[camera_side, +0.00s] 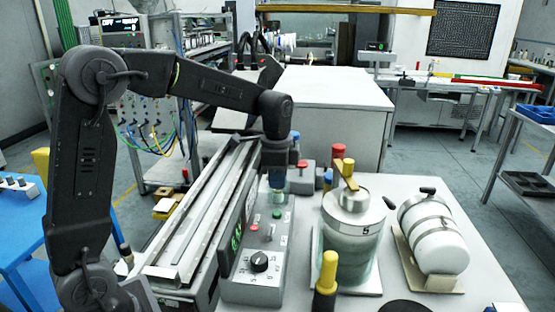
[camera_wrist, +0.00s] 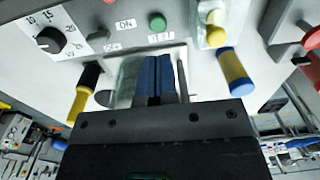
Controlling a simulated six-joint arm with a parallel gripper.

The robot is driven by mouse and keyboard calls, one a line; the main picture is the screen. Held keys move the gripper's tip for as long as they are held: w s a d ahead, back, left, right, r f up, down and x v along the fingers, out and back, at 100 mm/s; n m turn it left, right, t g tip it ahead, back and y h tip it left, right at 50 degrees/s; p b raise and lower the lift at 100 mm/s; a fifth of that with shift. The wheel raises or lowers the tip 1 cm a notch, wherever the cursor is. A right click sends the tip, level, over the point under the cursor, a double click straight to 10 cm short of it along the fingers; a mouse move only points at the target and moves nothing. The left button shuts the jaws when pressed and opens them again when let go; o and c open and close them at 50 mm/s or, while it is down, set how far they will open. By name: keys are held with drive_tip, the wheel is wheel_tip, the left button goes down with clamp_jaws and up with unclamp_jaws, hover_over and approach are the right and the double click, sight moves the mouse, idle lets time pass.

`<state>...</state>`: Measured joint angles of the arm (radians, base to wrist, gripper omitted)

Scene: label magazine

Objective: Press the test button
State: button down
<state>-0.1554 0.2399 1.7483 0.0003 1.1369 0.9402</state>
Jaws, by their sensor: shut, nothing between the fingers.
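The control box (camera_side: 250,285) has a green button (camera_side: 276,214), a red button (camera_side: 254,227) and a black knob (camera_side: 259,261) on its sloping face. In the wrist view the green button (camera_wrist: 157,22) stands beside white labels; one reads ON, and the one below the button looks like TEST. My gripper (camera_side: 277,184) hangs over the far end of the box, above and behind the green button. Its blue fingers (camera_wrist: 158,58) are shut with nothing between them. They appear apart from the button, whose top is clear in both views.
A clear jar labelled 5 (camera_side: 350,245) and a white strapped cylinder (camera_side: 435,238) stand right of the box. A yellow-and-black handle (camera_side: 326,278) stands in front. Metal rails (camera_side: 195,215) run along the left. A translucent cylinder (camera_wrist: 130,85) shows beside my fingers.

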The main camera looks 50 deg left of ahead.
drive_tip(key=shift+r, duration=2.8)
drive_tip(key=s+d+n+t, duration=0.2)
drive_tip(key=s+d+n, duration=0.1)
drive_tip(key=s, duration=0.7)
drive_tip(key=s+d+f+n+t, duration=0.1)
drive_tip(key=s+d+n+t, duration=0.2)
drive_tip(key=s+n, duration=0.3)
drive_tip(key=s, duration=0.5)
drive_tip(key=shift+d, duration=0.25)
drive_tip(key=c, duration=1.8)
unclamp_jaws()
drive_tip(key=shift+f, duration=0.1)
